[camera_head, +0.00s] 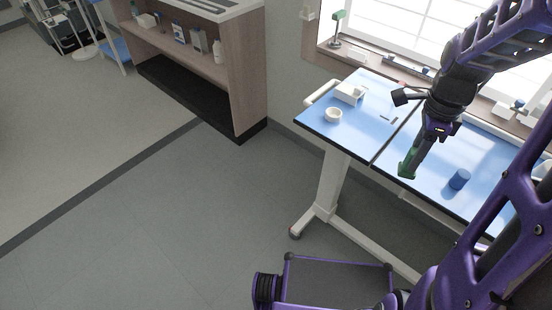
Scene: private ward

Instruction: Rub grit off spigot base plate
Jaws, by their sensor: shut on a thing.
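My gripper (413,158) is over the blue-topped table (358,121), pointing down. It is shut on a small green block (407,170), perhaps a scrubbing pad. The block hangs at the front edge of the tabletop as seen here; I cannot tell whether it touches the surface. A short dark blue cylinder (459,180) stands on the tabletop to the right of my gripper. I cannot make out a spigot base plate or any grit for certain at this size.
A white round bowl (333,115) and a white box-like container (349,93) stand on the table's left part. A green-headed item (337,28) stands on the window sill. A wooden shelf unit (239,75) is at the back. The floor at left is clear.

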